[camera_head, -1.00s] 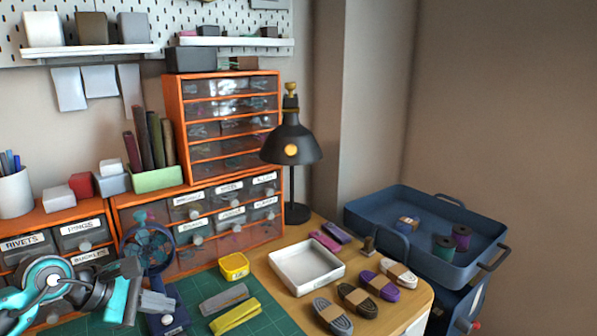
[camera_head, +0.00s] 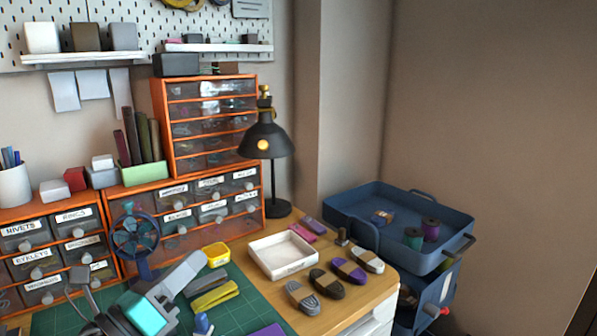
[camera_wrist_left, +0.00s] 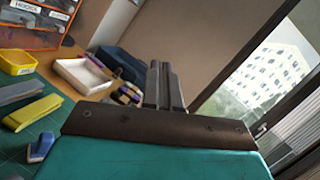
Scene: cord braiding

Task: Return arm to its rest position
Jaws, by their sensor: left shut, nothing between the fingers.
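My left gripper (camera_head: 196,262) reaches in from the lower left in the head view, over the green cutting mat (camera_head: 242,310). Its two grey fingers are shut together with nothing between them. In the left wrist view the closed fingers (camera_wrist_left: 159,68) point away from the teal wrist body. They overlap the background near the dark cord bundles in the picture but hold none. My right gripper is in neither view.
A white tray (camera_head: 268,266), several cord bundles (camera_head: 300,296) and a yellow box (camera_head: 216,254) are on the table. A fan (camera_head: 137,236) stands close behind my left arm. A black lamp (camera_head: 265,140) stands behind; a blue cart (camera_head: 340,207) is at right.

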